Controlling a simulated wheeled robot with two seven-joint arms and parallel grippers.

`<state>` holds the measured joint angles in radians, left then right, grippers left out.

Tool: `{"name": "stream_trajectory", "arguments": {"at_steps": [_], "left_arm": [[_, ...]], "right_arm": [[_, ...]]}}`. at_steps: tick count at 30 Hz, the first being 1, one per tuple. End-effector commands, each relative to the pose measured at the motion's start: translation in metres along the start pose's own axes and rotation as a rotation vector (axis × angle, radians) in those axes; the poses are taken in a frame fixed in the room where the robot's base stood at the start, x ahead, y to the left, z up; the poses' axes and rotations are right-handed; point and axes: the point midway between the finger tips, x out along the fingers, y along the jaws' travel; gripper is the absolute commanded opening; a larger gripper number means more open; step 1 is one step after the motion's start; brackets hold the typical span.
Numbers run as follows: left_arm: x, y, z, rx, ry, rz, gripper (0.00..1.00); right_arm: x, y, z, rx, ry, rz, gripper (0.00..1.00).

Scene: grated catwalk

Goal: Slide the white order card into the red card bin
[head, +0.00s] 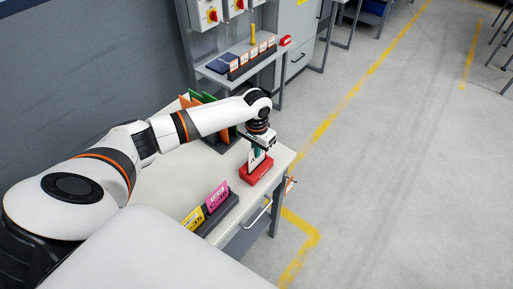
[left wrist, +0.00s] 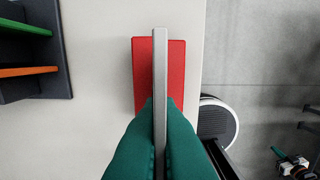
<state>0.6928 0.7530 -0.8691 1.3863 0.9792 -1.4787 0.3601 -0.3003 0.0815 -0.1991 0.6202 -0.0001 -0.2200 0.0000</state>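The white order card (head: 255,161) is upright in my left gripper (head: 262,150). In the left wrist view the card (left wrist: 160,70) shows edge-on as a thin pale strip between the green fingertips (left wrist: 160,140), which are shut on it. The red card bin (head: 257,174) stands on the workbench near its right edge, directly below the card. In the left wrist view the bin (left wrist: 142,75) shows on both sides of the card. The card's lower edge is at the bin's top; I cannot tell whether it is inside the slot. My right gripper (left wrist: 290,163) shows small at the lower right; its opening is unclear.
A dark holder with yellow (head: 193,218) and pink (head: 217,196) cards stands nearer on the workbench (head: 157,205). A dark rack with green and orange dividers (left wrist: 30,70) is left of the bin. Open floor lies right of the bench.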

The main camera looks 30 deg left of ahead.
Motion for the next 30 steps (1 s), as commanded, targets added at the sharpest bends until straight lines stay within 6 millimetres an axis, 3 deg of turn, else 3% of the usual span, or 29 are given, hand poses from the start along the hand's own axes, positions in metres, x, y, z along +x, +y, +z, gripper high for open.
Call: {"name": "stream_trajectory", "arguments": {"at_steps": [16,29,30], "left_arm": [[0.022,-0.001,0.000,0.001,0.000,-0.001,0.00],[0.023,0.000,0.000,0.001,-0.001,-0.001,0.00],[0.023,0.000,0.000,0.001,-0.001,-0.001,0.07]], "right_arm": [[0.007,0.000,0.000,0.000,0.000,0.000,0.00],[0.007,0.002,0.000,0.000,-0.001,0.002,0.00],[0.007,0.002,0.000,0.000,-0.001,0.002,0.00]]}}
